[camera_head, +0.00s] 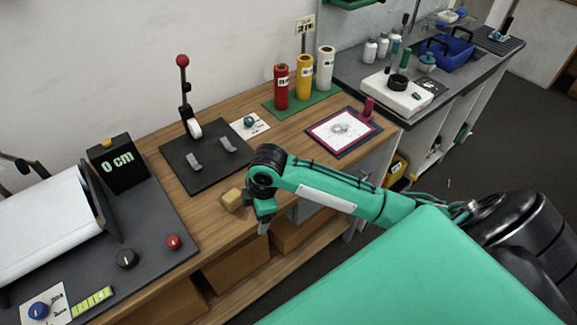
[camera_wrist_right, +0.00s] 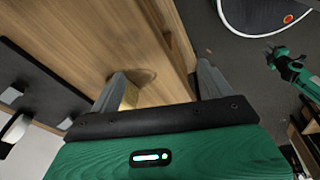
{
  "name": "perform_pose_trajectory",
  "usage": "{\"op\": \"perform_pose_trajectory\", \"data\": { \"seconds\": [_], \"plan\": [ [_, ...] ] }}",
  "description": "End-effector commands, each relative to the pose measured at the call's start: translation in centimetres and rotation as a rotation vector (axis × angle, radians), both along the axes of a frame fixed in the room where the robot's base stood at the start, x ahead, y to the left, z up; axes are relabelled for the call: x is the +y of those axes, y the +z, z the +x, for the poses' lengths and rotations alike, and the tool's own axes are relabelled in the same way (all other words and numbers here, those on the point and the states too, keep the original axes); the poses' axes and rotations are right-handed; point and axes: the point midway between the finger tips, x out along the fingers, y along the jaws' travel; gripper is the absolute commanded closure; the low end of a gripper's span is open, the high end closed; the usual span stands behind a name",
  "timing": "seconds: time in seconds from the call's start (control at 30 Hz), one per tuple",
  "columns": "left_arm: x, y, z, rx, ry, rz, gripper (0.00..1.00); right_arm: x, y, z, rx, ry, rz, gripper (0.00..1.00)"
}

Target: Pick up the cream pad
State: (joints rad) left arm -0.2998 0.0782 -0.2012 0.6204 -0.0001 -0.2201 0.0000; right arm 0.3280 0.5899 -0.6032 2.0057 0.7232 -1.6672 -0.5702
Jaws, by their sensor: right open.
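The cream pad (camera_head: 231,200), a small tan-yellow block, lies on the wooden bench near its front edge. My right gripper (camera_head: 256,222) is open, just to the right of the pad in the head view and close to it. In the right wrist view, my open fingers (camera_wrist_right: 166,88) frame bare wood and a dark oval mark. The pad (camera_wrist_right: 130,95) shows there as a yellowish patch beside the left finger, partly hidden by it. I cannot tell whether they touch. My left gripper is not in the head view; a small green arm end (camera_wrist_right: 277,56) shows in the wrist view.
A black plate with a red-knobbed lever press (camera_head: 190,100) stands behind the pad. A dark mat with a roll and a "0 cm" display (camera_head: 118,163) lies left. Bare wood lies around the pad.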

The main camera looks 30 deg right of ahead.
Motion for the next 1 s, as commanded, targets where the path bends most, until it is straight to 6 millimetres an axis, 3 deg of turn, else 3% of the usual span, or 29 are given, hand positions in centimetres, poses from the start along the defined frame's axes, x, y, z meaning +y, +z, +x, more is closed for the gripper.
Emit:
{"op": "perform_pose_trajectory", "data": {
  "seconds": [0.03,0.17,0.4,0.63,0.8,1.0],
  "plan": [
    [0.0,0.0,0.0,0.0,0.0,0.0,0.64,-1.1,0.7,1.3,0.001,0.031,-0.028,0.18],
    [0.0,0.0,0.0,0.0,0.001,0.0,0.64,-3.9,2.4,4.0,0.024,0.111,-0.081,0.18],
    [0.1,0.0,0.0,0.0,0.001,0.001,0.64,-10.5,7.3,8.4,0.077,0.205,-0.159,0.18],
    [0.2,0.0,0.0,0.001,0.001,0.002,0.64,-14.9,11.0,10.3,0.11,0.235,-0.177,0.18],
    [0.2,0.2,0.0,0.001,0.001,0.002,0.64,-15.8,11.3,10.6,0.119,0.241,-0.176,0.18],
    [0.2,1.2,0.0,0.001,0.001,0.002,0.64,-15.8,7.9,10.5,0.123,0.241,-0.176,0.18]
  ]
}}
